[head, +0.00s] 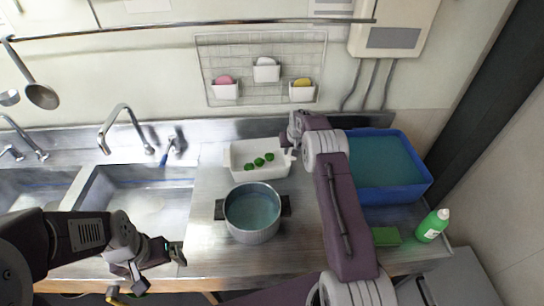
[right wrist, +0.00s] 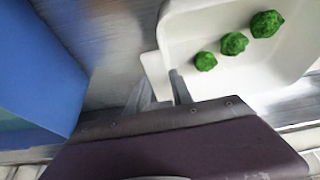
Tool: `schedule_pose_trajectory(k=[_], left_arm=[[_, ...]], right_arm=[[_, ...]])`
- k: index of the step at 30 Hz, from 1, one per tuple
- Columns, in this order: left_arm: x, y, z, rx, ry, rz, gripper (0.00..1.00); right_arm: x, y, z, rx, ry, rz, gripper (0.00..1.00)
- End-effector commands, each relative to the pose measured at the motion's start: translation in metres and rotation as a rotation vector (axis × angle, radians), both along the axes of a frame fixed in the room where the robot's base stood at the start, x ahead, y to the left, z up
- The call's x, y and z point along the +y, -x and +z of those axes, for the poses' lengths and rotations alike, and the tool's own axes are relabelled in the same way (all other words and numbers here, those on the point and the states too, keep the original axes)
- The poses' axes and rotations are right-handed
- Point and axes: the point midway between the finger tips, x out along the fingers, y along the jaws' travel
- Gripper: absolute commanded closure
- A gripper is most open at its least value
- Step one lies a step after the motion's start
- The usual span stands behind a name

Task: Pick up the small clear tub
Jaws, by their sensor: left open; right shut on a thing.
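The small tub (head: 240,172) looks white rather than clear and holds 3 green broccoli-like pieces (head: 259,162). It is behind the pot, and its white wall also fills the upper right of the right wrist view (right wrist: 185,68). My right gripper (head: 291,153) is at the tub's right end. In the right wrist view its fingers (right wrist: 158,88) are on either side of the tub's end tab, shut on it. I cannot tell whether the tub is clear of the counter. My left gripper (head: 178,252) is open and empty over the counter's front left, apart from the tub.
A steel pot (head: 252,232) with dark handles and bluish liquid stands just in front of the tub. A blue bin (head: 388,192) is to the right of my right arm. A green sponge (head: 386,237) and green bottle (head: 432,226) are at front right. A sink (head: 137,190) is left.

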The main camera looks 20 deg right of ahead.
Motion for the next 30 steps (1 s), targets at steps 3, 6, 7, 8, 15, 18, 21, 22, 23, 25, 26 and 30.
schedule_pose_trajectory(k=[3,6,7,8,15,18,21,22,23,25,26,30], left_arm=[[0.000,0.000,-0.002,0.000,0.000,0.000,0.06],[0.000,0.000,-0.005,0.000,0.000,0.000,0.06],[0.000,0.000,-0.006,0.000,0.000,0.000,0.06],[0.000,0.000,-0.007,0.000,0.000,0.000,0.06],[0.000,0.000,-0.015,0.000,0.000,0.000,0.06],[0.000,0.000,-0.018,0.000,0.000,0.000,0.06],[0.000,0.000,-0.024,0.000,0.000,0.000,0.06],[0.000,0.000,-0.025,0.000,0.000,0.000,0.06],[0.000,0.000,-0.027,0.000,0.000,0.000,0.06],[0.000,0.000,-0.031,0.000,0.000,0.000,0.06],[0.000,0.000,-0.032,0.000,0.000,0.000,0.06],[0.000,0.000,-0.037,0.000,0.000,0.000,0.06]], right_arm=[[0.000,0.001,0.002,0.004,0.000,0.002,1.00],[0.000,0.000,0.012,0.001,0.000,0.001,1.00],[0.000,0.000,0.016,0.000,0.000,0.001,1.00],[0.000,0.000,0.019,0.001,0.000,0.001,1.00],[-0.007,0.009,0.046,0.001,0.000,-0.002,1.00],[-0.013,0.019,0.052,0.001,0.000,-0.002,1.00],[-0.023,0.032,0.062,-0.002,0.000,-0.003,1.00],[-0.026,0.037,0.065,-0.002,0.000,-0.003,1.00],[-0.029,0.042,0.068,-0.001,0.001,-0.004,1.00],[-0.037,0.053,0.077,-0.002,0.000,-0.004,1.00],[-0.040,0.058,0.081,-0.003,0.000,-0.004,1.00],[-0.053,0.078,0.095,-0.001,0.000,-0.003,1.00]])
